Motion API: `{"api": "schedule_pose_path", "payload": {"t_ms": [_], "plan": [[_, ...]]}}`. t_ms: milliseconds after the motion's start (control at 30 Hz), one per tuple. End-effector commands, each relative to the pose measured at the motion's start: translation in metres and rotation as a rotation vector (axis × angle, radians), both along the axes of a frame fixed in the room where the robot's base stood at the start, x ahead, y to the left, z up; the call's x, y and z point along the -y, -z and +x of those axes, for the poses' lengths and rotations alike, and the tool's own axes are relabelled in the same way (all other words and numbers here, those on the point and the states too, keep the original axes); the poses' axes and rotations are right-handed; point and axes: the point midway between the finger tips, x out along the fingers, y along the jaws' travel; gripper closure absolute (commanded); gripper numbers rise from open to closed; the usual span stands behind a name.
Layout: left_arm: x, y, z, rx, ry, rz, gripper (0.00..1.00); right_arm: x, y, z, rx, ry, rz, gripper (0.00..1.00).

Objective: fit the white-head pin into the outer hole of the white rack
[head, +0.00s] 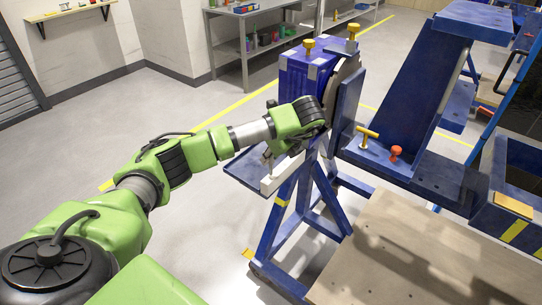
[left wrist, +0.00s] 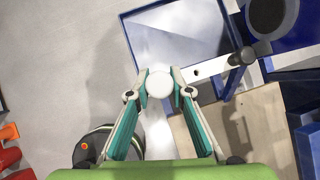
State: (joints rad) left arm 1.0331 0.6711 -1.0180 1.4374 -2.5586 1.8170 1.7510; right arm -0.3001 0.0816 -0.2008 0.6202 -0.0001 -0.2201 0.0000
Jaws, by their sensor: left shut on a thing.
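My left gripper (head: 268,158) reaches in from the left over the blue jig stand. In the left wrist view my left gripper (left wrist: 160,88) is shut on the white-head pin (left wrist: 159,82), whose round white head shows between the fingertips. The pin's shank is hidden beneath the head. The white rack (head: 268,186) is a pale bar just below the gripper, at the stand's tray. It also shows in the left wrist view (left wrist: 251,77), with a dark round spot like a hole near the right fingertip. I cannot tell whether the pin is in a hole. My right gripper is not in view.
A blue tray (left wrist: 182,12) lies beyond the fingertips. The jig's wheel and blue block (head: 300,78) rise behind my wrist. A yellow T-handle (head: 368,136) and a red knob (head: 396,152) are to the right.

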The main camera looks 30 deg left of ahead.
Motion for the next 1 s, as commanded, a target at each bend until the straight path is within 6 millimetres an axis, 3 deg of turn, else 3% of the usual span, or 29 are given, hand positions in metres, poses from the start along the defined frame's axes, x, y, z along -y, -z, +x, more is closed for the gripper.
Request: {"api": "schedule_pose_path", "payload": {"t_ms": [1000], "plan": [[-0.0005, -0.0003, -0.0002, 0.001, -0.001, 0.001, 1.00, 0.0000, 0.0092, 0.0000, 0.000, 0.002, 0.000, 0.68]]}}
